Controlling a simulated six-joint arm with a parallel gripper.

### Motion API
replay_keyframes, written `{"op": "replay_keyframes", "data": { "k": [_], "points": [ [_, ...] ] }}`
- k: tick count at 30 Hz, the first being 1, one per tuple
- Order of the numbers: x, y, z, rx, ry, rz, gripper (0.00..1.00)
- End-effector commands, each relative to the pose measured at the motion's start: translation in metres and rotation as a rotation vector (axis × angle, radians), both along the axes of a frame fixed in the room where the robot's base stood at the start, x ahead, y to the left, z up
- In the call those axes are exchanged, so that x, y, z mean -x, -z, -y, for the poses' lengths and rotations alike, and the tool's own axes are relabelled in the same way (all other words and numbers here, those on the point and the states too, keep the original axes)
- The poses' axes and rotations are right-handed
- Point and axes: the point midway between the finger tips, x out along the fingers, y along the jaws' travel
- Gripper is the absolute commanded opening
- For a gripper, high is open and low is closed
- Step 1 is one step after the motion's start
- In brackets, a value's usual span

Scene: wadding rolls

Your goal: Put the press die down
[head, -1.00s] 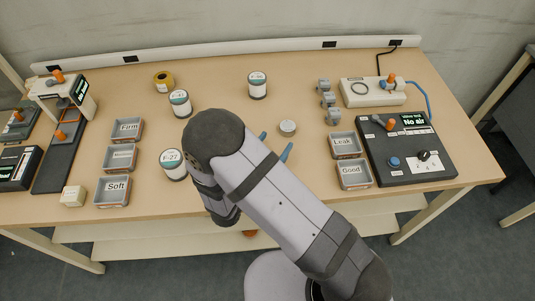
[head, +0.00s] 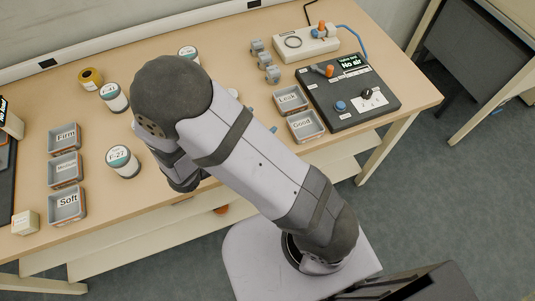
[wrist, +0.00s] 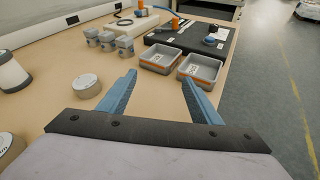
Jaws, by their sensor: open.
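A short round grey disc with a pale top (wrist: 87,85), which looks like the press die, rests flat on the table (wrist: 45,100), just left of my left finger in the wrist view. In the head view only an edge of it (head: 232,92) shows past my arm. My gripper (wrist: 158,80) is open, with two blue fingers spread apart and nothing between them. It is to the right of the disc and apart from it, pointing toward the Leak and Good trays. In the head view my arm hides most of the gripper.
The Leak tray (head: 291,99) and Good tray (head: 306,126) stand beside the black test panel (head: 350,98). Several grey fittings (head: 264,60) stand behind them. Labelled rolls, including the F-27 roll (head: 122,162), stand left of my arm, with the Firm, Medium and Soft trays (head: 66,168) beyond.

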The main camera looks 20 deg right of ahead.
Motion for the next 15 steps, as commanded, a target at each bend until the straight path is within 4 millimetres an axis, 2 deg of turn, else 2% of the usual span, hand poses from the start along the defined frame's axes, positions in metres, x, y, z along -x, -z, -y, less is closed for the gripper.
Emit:
{"op": "replay_keyframes", "data": {
  "k": [1,3,6,10,12,15],
  "points": [
    [0.017,-0.004,0.022,-0.080,0.143,0.013,0.58],
    [0.049,-0.003,0.045,-0.206,0.357,0.034,0.58],
    [0.092,0.002,0.058,-0.398,0.646,0.084,0.58],
    [0.129,0.007,0.048,-0.655,0.986,0.190,0.58],
    [0.138,0.008,0.036,-0.796,1.152,0.265,0.58],
    [0.140,0.005,0.018,-0.978,1.353,0.381,0.58]
  ]
}}
